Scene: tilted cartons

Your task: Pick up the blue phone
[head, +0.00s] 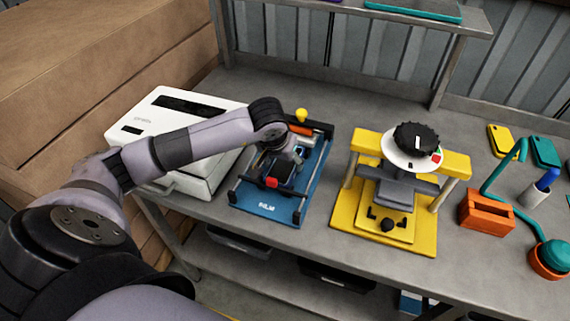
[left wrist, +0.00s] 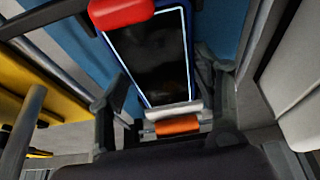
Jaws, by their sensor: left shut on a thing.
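The blue phone (left wrist: 152,62), with a dark screen and a thin bright blue edge, lies in the blue fixture (head: 266,206). In the head view its dark face (head: 281,174) shows only partly below my gripper. My left gripper (head: 286,161) reaches down over the fixture from the left. In the left wrist view my left gripper (left wrist: 162,82) has a finger on each side of the phone and is shut on it. A red clamp pad (left wrist: 122,12) covers the phone's far corner. My right gripper is not in view.
A white printer (head: 190,115) stands left of the fixture, and a yellow press (head: 345,215) with a black knob stands right. Further right are an orange block (head: 486,212), a teal lamp (head: 552,253) and yellow and teal phones. A shelf crosses the back.

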